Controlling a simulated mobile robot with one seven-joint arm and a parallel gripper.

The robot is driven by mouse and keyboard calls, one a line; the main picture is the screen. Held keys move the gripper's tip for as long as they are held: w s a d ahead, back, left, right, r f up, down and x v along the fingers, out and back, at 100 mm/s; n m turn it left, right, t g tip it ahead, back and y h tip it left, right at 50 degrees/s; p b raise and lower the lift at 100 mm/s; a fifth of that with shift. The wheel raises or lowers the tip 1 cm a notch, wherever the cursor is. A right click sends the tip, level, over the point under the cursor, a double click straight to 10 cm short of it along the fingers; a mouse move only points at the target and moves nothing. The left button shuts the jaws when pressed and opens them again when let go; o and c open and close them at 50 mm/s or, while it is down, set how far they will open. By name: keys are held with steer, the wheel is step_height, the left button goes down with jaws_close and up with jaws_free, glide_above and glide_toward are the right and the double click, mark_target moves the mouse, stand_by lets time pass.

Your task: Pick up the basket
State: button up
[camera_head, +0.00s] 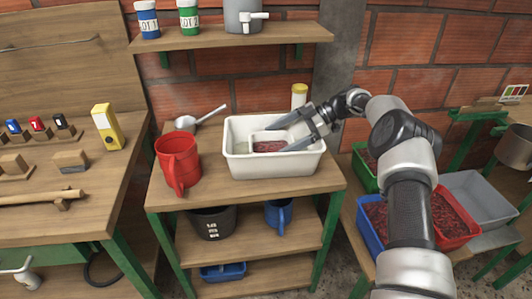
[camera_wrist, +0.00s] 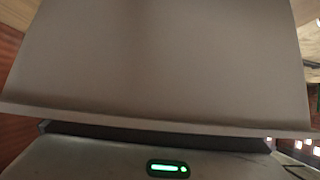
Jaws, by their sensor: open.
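A white rectangular tub (camera_head: 252,174) stands on the wooden workbench; it is the most basket-like thing here, though I cannot tell if it is the task's basket. Inside it lie a small pale container with reddish contents (camera_head: 270,146) and something pale green. My gripper (camera_head: 282,138) reaches in from the right, its two dark fingers spread over the tub's opening. In the wrist view a plain greyish surface (camera_wrist: 165,60) fills most of the picture, very close.
A red jug (camera_head: 178,160) and a metal scoop (camera_head: 202,117) stand left of the tub. A yellow-capped container (camera_head: 299,95) is behind it. A wooden shelf (camera_head: 230,39) runs above. Red, blue, green and grey crates (camera_head: 478,195) are at the right.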

steer(key=shift+d, duration=0.1)
steer(key=shift+c, duration=0.3)
steer(key=c, duration=1.5)
steer(key=shift+r, duration=0.1)
steer(key=shift+r, duration=0.1)
